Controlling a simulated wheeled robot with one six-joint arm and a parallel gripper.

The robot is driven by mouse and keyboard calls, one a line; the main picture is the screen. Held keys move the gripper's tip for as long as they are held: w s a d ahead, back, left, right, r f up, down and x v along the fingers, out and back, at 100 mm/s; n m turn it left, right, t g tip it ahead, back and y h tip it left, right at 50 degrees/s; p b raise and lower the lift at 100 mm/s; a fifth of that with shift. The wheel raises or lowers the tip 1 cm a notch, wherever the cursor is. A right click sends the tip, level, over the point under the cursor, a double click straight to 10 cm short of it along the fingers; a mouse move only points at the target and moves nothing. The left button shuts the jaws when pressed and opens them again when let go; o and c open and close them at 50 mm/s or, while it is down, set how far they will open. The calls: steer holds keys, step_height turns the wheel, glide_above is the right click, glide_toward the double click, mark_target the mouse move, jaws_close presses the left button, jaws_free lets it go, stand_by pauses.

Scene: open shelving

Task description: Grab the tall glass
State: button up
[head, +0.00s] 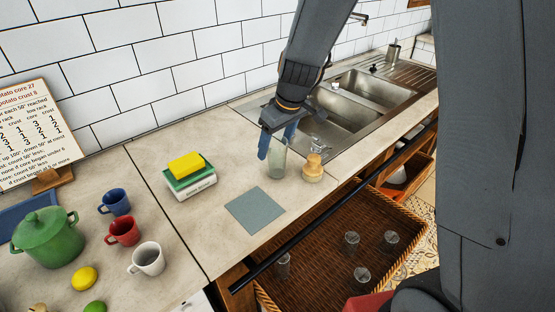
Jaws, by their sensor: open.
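A tall, clear greenish glass (276,164) stands upright on the counter, just in front of the sink. My gripper (277,146) reaches down over it from above. Its two blue fingers are open, one at the left of the glass and one at its upper right. The glass appears to be between them, and its upper part is partly hidden. I cannot tell whether a finger touches it.
A small tan-topped jar (313,168) stands close to the right of the glass. Several glasses stand in the open wicker drawer (310,275) below.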

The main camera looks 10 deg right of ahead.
steer(key=shift+p+x, duration=0.35)
steer(key=shift+x, duration=1.4)
steer(key=shift+d, duration=0.15)
steer(key=c, duration=1.3)
steer(key=shift+r, duration=0.1)
